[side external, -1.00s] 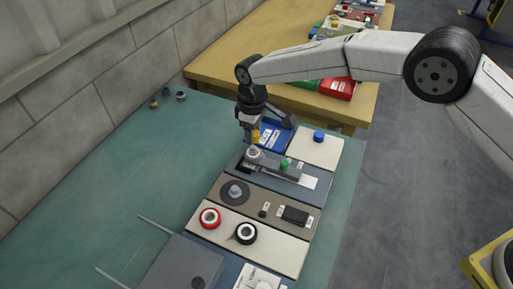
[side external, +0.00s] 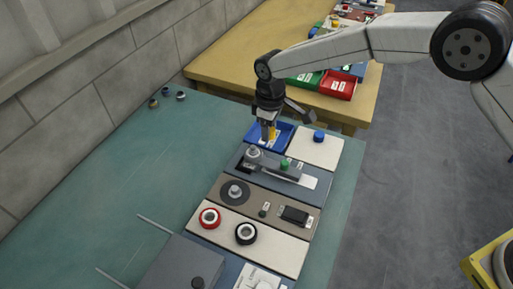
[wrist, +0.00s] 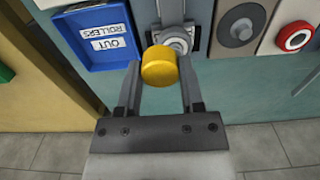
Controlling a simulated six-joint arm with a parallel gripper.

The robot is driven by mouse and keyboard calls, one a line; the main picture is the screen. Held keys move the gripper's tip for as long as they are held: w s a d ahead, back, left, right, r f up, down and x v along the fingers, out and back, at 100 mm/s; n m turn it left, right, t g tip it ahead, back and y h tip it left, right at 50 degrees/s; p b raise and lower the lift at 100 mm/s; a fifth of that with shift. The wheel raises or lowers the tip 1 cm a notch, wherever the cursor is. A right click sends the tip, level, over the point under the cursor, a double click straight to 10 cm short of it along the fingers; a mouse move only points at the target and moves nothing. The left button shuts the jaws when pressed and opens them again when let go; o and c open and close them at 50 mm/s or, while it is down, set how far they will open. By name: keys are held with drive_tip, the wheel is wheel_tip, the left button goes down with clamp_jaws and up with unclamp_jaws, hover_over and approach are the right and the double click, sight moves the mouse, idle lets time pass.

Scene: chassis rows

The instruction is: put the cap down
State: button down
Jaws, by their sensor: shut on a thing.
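The cap is a yellow round piece (wrist: 159,66) held between the two fingers of my gripper (wrist: 158,90), which is shut on it. In the side external view the cap (side external: 271,134) shows below my gripper (side external: 268,127), in front of the blue tray. A grey round fitting (side external: 253,152) stands on the blue-grey plate (side external: 240,161), below and left of the cap. In the wrist view the cap partly covers that fitting (wrist: 177,42). The cap looks raised; its exact height cannot be told.
The blue tray (wrist: 77,58), labelled OUT ROLLERS, lies left of the cap in the wrist view. A green knob (side external: 284,164), a blue knob (side external: 319,136), a red ring (side external: 210,217) and a black ring (side external: 246,233) sit on nearby panels. The green bench (side external: 110,190) is mostly clear at left.

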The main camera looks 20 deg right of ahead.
drive_tip(key=s+d+r, duration=0.2)
drive_tip(key=s+d, duration=1.3)
drive_tip(key=d, duration=0.1)
drive_tip(key=shift+s+d+r, duration=0.15)
drive_tip(key=shift+s+r, duration=0.1)
drive_tip(key=shift+r, duration=0.1)
hover_over(314, 154)
drive_tip(key=s, duration=0.1)
wheel_tip(314, 154, down, 8)
drive_tip(key=shift+f, duration=0.25)
drive_tip(key=shift+w+f, duration=0.4)
drive_tip(key=shift+w+f, duration=0.1)
drive_tip(key=shift+f, duration=0.05)
